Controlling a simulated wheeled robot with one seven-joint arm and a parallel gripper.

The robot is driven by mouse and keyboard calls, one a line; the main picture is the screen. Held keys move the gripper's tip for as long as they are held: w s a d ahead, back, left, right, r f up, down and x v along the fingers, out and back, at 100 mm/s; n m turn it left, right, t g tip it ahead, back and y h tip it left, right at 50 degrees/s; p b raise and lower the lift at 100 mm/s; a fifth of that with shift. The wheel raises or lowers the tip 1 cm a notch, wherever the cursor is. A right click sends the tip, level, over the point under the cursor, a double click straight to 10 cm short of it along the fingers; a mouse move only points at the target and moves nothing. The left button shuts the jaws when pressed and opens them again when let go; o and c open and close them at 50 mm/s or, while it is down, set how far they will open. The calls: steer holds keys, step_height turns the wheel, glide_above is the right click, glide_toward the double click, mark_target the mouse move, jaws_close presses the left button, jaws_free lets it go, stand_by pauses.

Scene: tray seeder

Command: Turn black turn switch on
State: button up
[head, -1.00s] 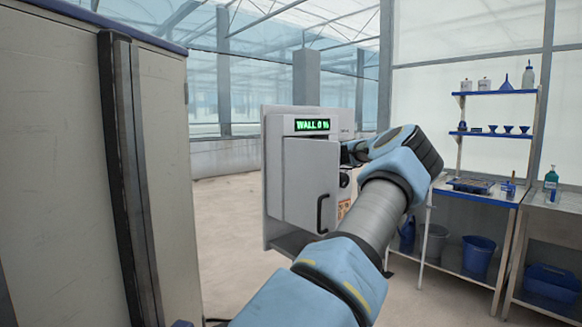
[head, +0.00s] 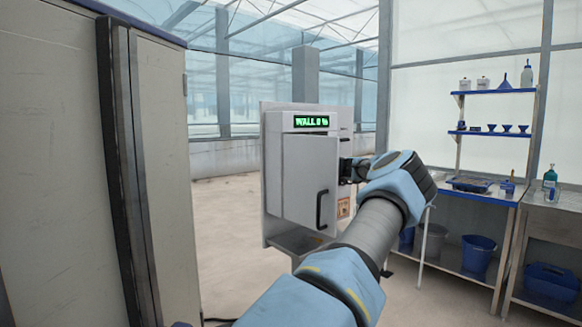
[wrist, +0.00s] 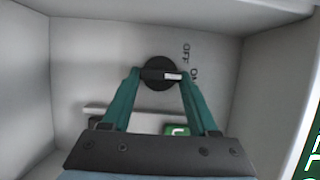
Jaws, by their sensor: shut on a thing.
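The black turn switch (wrist: 158,73) is round with a raised bar and sits in a grey recess in the wrist view. A white mark on the bar's right end points right, toward the ON label (wrist: 194,75); the OFF label (wrist: 186,54) is above it. My gripper (wrist: 160,76) has its two green fingers on either end of the bar, shut on it. In the head view my gripper (head: 347,171) reaches the right side of the grey cabinet (head: 283,232). The switch is hidden there.
The cabinet's green display (head: 311,121) reads WALL 0 %. Its door (head: 306,180) is shut. A green button (wrist: 176,129) lies below the switch, partly hidden by my gripper. A tall cabinet (head: 60,160) stands close on the left, a bench (head: 465,195) on the right.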

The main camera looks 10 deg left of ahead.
stand_by(0.4)
steer(key=o, duration=1.4)
steer(key=b+v, duration=0.3)
steer(key=v, duration=0.8)
steer(key=shift+b, duration=0.4)
